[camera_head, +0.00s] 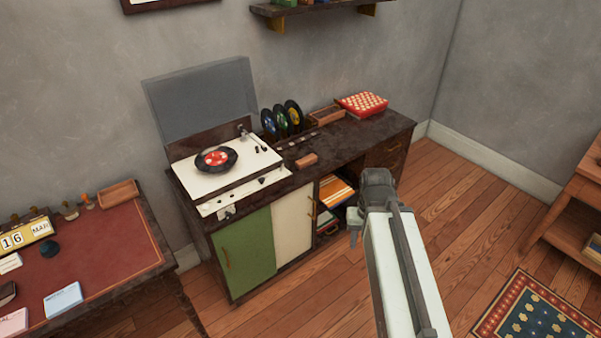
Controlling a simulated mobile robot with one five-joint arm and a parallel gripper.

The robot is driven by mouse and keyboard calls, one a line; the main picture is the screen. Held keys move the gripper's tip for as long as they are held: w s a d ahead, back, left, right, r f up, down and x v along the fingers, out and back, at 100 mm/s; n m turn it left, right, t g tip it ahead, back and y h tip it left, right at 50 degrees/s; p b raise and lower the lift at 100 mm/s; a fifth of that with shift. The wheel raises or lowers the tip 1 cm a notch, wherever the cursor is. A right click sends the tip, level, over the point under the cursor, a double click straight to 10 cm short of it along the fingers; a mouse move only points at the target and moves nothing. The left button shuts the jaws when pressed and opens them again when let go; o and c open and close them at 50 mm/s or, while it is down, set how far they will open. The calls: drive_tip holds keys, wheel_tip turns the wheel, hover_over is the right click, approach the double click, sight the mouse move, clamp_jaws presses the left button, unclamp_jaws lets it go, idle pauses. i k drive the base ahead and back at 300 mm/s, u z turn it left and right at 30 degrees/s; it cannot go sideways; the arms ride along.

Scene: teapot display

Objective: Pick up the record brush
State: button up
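What looks like the record brush (306,160) is a small brown block lying on the dark cabinet top (352,143), to the right of the record player. My arm reaches up from the bottom of the picture, in front of the cabinet. Small grey parts at its far end seem to be my gripper (355,226), below and to the right of the brush and apart from it. The fingers are too small and partly hidden to show whether they are open.
The record player (245,165) has its clear lid raised and a record on it. Upright records (282,119), a brown tray (326,115) and a red patterned box (362,104) stand behind the brush. A desk (110,245) is at left. Open floor lies right of the cabinet.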

sight(312, 159)
drive_tip(key=u, duration=0.3)
drive_tip(key=i, duration=1)
drive_tip(key=u, duration=1.55)
drive_tip(key=k, duration=1.3)
drive_tip(key=z, duration=1.1)
drive_tip(key=i, duration=1)
